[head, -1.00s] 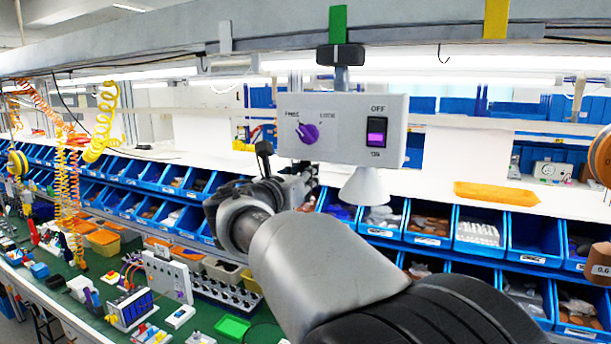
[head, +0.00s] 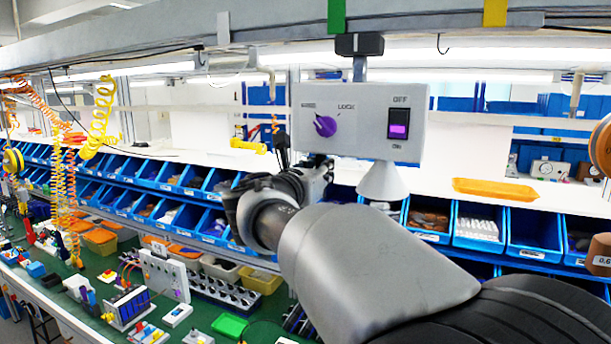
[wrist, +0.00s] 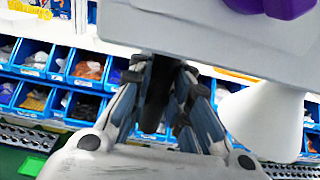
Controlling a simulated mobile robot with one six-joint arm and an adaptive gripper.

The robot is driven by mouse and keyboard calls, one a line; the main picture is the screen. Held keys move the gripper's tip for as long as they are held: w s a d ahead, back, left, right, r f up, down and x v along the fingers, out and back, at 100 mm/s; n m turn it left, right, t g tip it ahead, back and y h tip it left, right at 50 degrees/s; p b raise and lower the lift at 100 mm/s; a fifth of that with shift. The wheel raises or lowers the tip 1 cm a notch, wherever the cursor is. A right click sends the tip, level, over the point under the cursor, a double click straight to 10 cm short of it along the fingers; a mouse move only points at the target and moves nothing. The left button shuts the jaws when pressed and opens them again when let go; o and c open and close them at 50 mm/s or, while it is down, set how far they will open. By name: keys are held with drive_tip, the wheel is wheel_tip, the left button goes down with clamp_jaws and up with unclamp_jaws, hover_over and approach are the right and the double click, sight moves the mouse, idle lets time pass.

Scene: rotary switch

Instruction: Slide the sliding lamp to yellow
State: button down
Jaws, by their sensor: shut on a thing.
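The sliding lamp (head: 360,122) is a pale grey box with a purple knob, an OFF/ON switch and a white cone shade (head: 383,182). It hangs from a black carriage (head: 359,44) on the overhead rail (head: 420,30). The carriage is just right of the green marker (head: 337,15) and well left of the yellow marker (head: 495,12). My gripper (head: 322,166) is under the box's left part. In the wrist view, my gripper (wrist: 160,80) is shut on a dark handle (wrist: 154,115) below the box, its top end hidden. The white shade (wrist: 262,120) is beside it.
A white marker (head: 223,28) is on the rail further left. Blue bins (head: 530,240) line the shelf behind and below. An orange tray (head: 494,190) lies on the shelf at right. The rail looks clear toward yellow.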

drive_tip(key=s+d+b, duration=0.3)
drive_tip(key=d, duration=0.7)
drive_tip(key=s+d+b, duration=0.3)
drive_tip(key=s+d, duration=0.1)
drive_tip(key=d, duration=0.6)
drive_tip(key=shift+s, duration=0.15)
drive_tip(key=c, duration=2)
unclamp_jaws()
drive_tip(key=o, duration=0.4)
drive_tip(key=shift+d, duration=0.25)
drive_tip(key=shift+o, duration=0.7)
drive_tip(key=shift+a, duration=0.1)
